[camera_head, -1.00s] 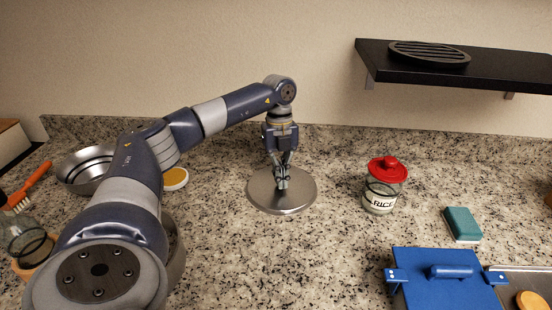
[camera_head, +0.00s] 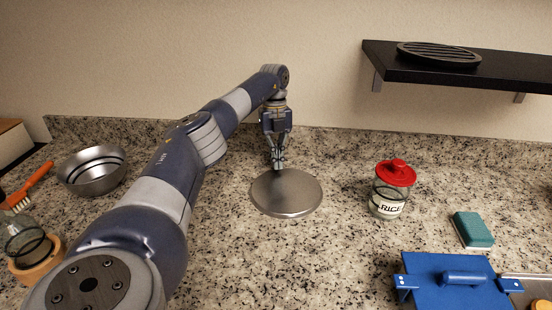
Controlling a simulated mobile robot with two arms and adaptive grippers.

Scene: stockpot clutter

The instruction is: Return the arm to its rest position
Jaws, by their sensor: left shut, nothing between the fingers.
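My left arm comes in from the lower left and reaches over the granite counter (camera_head: 230,255). My left gripper (camera_head: 278,165) points down, shut and empty, above the far part of a round steel lid (camera_head: 287,196). The lid lies on the counter. Whether the fingertips touch it or hover just over it is hard to tell. My right gripper is out of view.
A glass rice jar with a red lid (camera_head: 393,188) stands right of the steel lid. A green sponge (camera_head: 472,230) and a blue lidded box (camera_head: 453,280) are at the right. A metal bowl (camera_head: 92,172) and an orange brush (camera_head: 30,185) are at the left. A black shelf (camera_head: 480,66) overhangs the right.

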